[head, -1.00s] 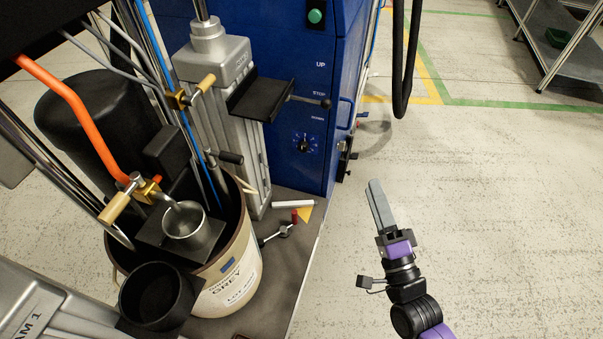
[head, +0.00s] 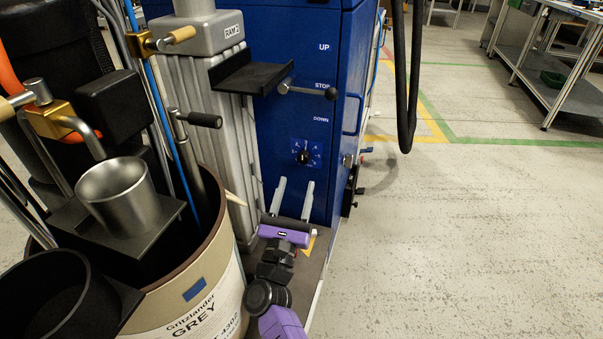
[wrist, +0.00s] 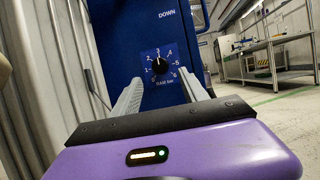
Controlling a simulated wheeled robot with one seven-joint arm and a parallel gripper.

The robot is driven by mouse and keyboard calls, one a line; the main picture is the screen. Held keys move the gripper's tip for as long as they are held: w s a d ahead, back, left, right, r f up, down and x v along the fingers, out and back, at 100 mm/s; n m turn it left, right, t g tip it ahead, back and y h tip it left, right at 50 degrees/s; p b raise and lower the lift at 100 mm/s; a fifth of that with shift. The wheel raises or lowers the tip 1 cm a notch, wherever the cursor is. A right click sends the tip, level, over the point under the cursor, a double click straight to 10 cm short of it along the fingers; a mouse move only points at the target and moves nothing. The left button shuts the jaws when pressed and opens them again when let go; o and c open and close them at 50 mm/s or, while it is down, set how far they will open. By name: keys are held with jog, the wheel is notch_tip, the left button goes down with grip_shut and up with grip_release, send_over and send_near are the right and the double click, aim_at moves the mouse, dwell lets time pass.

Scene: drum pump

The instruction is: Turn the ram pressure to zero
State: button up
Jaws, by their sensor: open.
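The ram pressure knob (head: 303,157) is a small black dial on a blue numbered plate, low on the front of the blue cabinet (head: 330,95). In the wrist view the knob (wrist: 160,65) sits ahead, between and beyond my fingers, with its pointer up near 3. Nothing hides the knob.
A lever with a black ball (head: 330,94) sticks out above the knob, beside a black bracket (head: 250,77). The grey ram column (head: 205,110) and the drum (head: 195,290) stand close on the left. A black hose (head: 408,80) hangs at right. The floor on the right is clear.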

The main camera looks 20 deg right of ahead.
aim_at(303, 162)
jog(key=b+x, duration=0.1)
jog(key=x, duration=0.5)
jog(key=shift+w+d+r+b, duration=0.15)
jog(key=shift+w+b, duration=0.1)
jog(key=shift+b, duration=0.05)
grip_shut()
